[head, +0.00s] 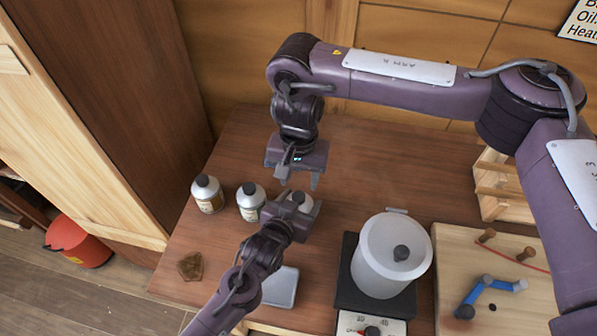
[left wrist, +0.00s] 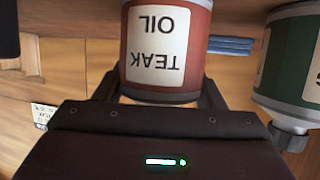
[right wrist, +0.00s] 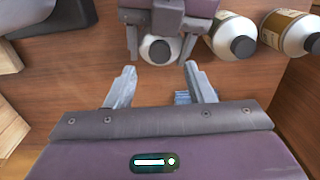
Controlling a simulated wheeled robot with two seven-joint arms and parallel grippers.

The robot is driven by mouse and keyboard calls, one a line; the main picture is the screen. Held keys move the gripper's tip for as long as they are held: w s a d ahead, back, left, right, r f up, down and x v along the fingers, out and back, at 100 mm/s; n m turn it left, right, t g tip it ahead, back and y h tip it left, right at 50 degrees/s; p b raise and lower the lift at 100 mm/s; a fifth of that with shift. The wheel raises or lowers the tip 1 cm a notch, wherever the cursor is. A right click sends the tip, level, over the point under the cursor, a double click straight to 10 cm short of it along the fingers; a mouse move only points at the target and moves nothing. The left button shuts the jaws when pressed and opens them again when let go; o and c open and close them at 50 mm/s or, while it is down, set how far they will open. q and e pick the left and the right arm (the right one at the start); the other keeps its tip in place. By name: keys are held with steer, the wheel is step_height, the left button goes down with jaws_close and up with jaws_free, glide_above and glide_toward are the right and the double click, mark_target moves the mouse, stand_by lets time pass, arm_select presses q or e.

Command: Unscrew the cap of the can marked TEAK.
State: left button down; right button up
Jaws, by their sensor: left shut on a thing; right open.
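The can marked TEAK OIL (left wrist: 160,45) has a red body and a cream label, upside down in the left wrist view. My left gripper (head: 300,207) is shut around its body. In the right wrist view the can's pale top and dark cap (right wrist: 160,50) show between the fingers of my right gripper (right wrist: 159,70), farther off from them. My right gripper is open and empty, pointing down above the can, and also shows in the head view (head: 299,180). In the head view my left gripper partly hides the can (head: 302,198).
Two similar dark-capped cans stand left of the held can, one nearer (head: 250,203) and one farther (head: 207,195).

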mark_target(299, 195)
step_height(299, 195, down, 6)
steer(key=shift+r, duration=0.15)
steer(key=shift+w, duration=0.1)
steer(key=shift+c, duration=0.2)
steer(key=c, duration=1)
steer(key=shift+n, duration=1.7)
steer(key=o, duration=1.1)
